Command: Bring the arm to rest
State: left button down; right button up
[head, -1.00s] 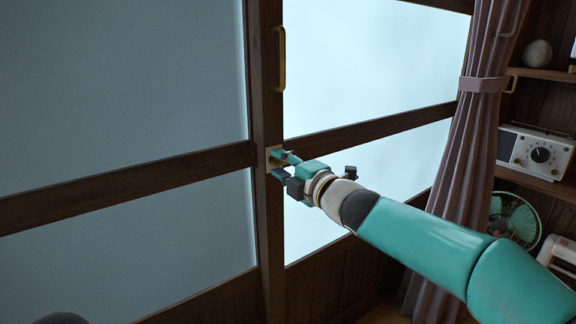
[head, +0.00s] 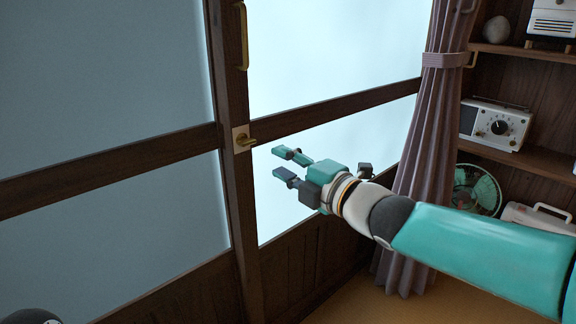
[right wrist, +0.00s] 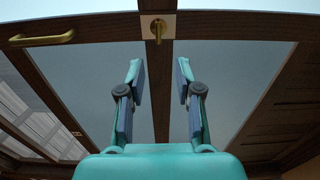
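My right gripper (head: 281,164) is teal with dark joints and is open, with nothing between its fingers. It hangs in front of the frosted door panel, to the right of and a little below a brass latch (head: 245,141) on the dark door post. In the right wrist view, the two fingers (right wrist: 160,75) stand apart, and the latch (right wrist: 157,28) shows beyond their tips, clear of them. My left gripper does not show; only a dark rounded shape is at the bottom left of the head view.
A brass pull handle (head: 242,38) is on the post above the latch. A tied mauve curtain (head: 428,140) hangs right of the door. Shelves hold a white radio (head: 495,125), and a green fan (head: 477,190) stands lower. Open floor (head: 400,306) shows at the bottom.

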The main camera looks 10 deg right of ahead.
jog(key=shift+s+d, duration=0.2)
jog(key=shift+s, duration=0.05)
